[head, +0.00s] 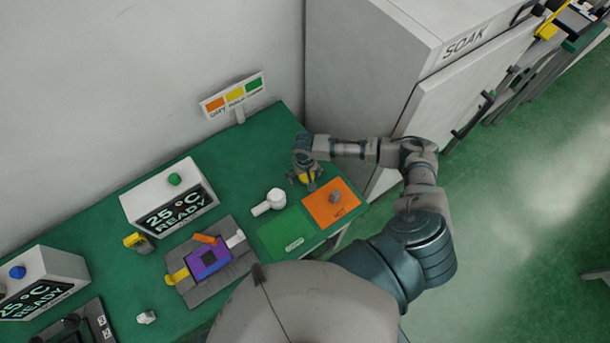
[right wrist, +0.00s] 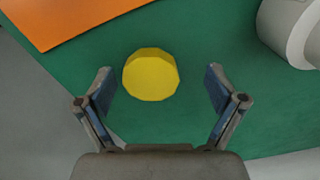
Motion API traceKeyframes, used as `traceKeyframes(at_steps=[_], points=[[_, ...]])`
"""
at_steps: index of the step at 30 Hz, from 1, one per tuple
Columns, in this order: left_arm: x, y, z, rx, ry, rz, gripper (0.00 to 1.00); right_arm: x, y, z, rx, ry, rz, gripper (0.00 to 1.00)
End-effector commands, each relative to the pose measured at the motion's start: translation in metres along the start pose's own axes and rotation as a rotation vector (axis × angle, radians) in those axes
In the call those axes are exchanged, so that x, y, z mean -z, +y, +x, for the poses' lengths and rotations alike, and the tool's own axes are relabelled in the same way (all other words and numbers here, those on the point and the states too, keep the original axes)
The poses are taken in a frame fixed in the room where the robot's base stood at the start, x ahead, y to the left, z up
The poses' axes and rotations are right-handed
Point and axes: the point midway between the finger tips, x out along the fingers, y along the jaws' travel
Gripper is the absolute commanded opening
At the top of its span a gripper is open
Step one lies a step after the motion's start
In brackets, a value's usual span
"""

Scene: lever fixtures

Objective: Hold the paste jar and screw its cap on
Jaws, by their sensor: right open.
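A yellow many-sided round piece (right wrist: 151,75), which looks like the cap, rests on the green table top. My right gripper (right wrist: 160,78) is open above it, with one finger on each side and a gap to both. In the head view the right gripper (head: 306,178) hangs over the table and mostly covers the yellow piece. A white cylindrical part also shows at the upper right in the right wrist view (right wrist: 290,25). My left gripper is not in view.
An orange mat (head: 326,207) with a small grey piece and a green mat (head: 285,234) lie on the green table (head: 257,139). White READY boxes (head: 165,190) and a grey fixture plate (head: 235,262) stand left. A white cabinet (head: 365,70) stands behind my right arm.

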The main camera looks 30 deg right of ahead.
Motion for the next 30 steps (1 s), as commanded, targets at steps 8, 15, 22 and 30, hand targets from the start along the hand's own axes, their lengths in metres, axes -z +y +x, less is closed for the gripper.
traceKeyframes(at_steps=[8, 15, 22, 30], points=[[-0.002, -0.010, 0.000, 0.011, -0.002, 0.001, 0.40, 0.001, 0.006, 0.002, 0.004, -0.002, 0.003, 0.70], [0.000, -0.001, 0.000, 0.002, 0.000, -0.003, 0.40, 0.001, 0.004, 0.001, 0.000, -0.002, 0.003, 0.53], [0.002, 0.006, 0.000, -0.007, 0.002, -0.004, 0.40, 0.000, 0.002, -0.002, -0.003, -0.002, 0.002, 0.53], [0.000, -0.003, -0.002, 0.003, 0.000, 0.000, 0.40, 0.001, 0.004, -0.051, 0.002, 0.001, 0.002, 0.53]])
